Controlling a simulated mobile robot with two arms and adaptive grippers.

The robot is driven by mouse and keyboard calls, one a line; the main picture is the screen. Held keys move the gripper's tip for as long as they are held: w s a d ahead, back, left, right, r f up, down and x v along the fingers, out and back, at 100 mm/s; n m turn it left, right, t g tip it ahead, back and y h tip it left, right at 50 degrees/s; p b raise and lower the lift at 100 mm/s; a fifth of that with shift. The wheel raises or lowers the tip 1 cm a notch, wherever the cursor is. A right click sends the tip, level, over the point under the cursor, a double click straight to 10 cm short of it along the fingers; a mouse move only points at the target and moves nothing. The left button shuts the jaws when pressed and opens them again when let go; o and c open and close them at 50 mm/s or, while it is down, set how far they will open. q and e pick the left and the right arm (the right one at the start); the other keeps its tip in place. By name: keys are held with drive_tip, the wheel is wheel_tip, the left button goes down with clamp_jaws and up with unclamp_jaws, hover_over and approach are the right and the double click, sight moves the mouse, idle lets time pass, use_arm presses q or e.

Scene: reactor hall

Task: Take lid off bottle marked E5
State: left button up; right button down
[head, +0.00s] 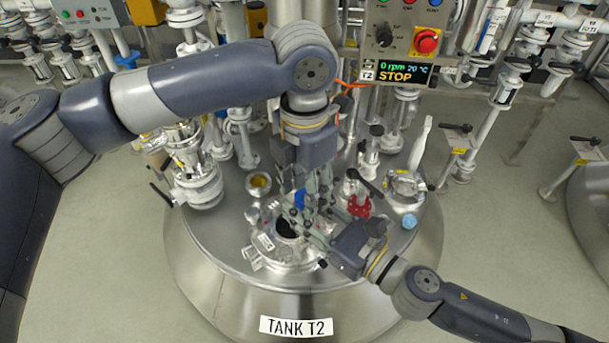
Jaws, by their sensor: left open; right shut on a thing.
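A small blue lid (300,199) shows between the fingers in the head view; the bottle under it is mostly hidden, and I cannot read an E5 mark. My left gripper (304,190) points down from above with its fingers apart around the blue lid; I cannot tell whether they touch it. My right gripper (305,222) comes in from the lower right, shut on what seems to be the bottle, just over the tank top. The two grippers' fingers overlap in the view and hide most of what is held.
The steel tank T2 (215,245) has a dark opening (287,229) below the grippers. The control panel (398,42) reads STOP.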

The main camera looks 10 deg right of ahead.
use_arm(q)
drive_tip(key=shift+f, duration=0.1)
drive_tip(key=shift+c, duration=0.2)
clamp_jaws()
drive_tip(key=shift+o, duration=0.4)
unclamp_jaws()
drive_tip(key=shift+r, duration=2.3)
